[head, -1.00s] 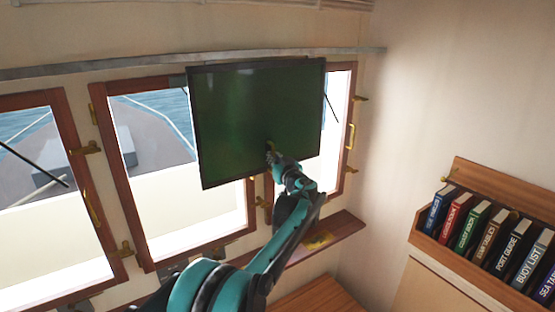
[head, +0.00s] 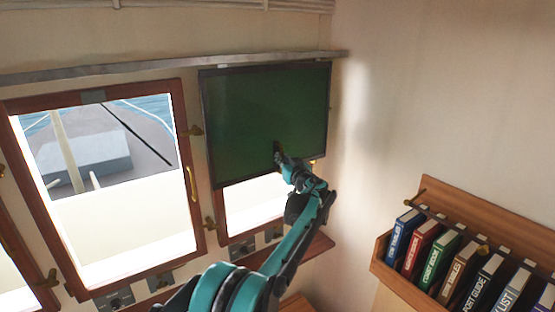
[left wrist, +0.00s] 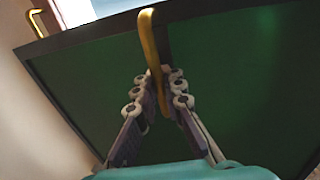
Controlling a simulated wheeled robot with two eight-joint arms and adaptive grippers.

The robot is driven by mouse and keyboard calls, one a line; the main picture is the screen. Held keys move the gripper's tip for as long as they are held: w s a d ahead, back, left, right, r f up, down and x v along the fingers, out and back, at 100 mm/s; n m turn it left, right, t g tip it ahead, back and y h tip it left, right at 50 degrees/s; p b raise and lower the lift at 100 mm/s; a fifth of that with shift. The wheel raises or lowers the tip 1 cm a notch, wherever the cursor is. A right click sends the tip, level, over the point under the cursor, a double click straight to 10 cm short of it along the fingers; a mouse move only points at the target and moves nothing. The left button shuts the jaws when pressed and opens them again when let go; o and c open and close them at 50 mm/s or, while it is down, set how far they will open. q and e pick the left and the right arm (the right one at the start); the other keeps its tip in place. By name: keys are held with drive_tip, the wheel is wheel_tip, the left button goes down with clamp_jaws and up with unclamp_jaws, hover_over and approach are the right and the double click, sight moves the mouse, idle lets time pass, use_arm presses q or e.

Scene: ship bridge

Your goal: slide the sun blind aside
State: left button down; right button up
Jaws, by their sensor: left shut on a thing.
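The sun blind (head: 265,115) is a dark green panel with a black frame. In the head view it hangs below the grey rail (head: 170,67) and covers the upper part of the right window. My left gripper (head: 281,160) is at the blind's lower middle. In the left wrist view the green blind (left wrist: 250,90) fills most of the picture, and my left gripper (left wrist: 161,92) is shut on the blind's brass handle (left wrist: 150,45). The fingers hide part of the handle. My right gripper is in neither view.
The window on the left (head: 125,225) is uncovered, with brass latches on its wooden frame. A wooden sill (head: 318,247) runs below the right window. A wooden rack (head: 400,285) with several books stands at the right wall. The wall to the right of the blind is close.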

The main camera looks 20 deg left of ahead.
use_arm(q)
drive_tip(key=shift+w+d+p, duration=0.3)
drive_tip(key=shift+w+d, duration=0.45)
drive_tip(key=shift+w, duration=0.05)
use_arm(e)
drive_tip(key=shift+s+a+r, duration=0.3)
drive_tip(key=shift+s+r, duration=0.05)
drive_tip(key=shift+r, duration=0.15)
use_arm(q)
drive_tip(key=c, duration=1.9)
unclamp_jaws()
drive_tip(key=shift+d, duration=0.1)
drive_tip(key=o, duration=0.3)
drive_tip(key=shift+w+d, duration=0.15)
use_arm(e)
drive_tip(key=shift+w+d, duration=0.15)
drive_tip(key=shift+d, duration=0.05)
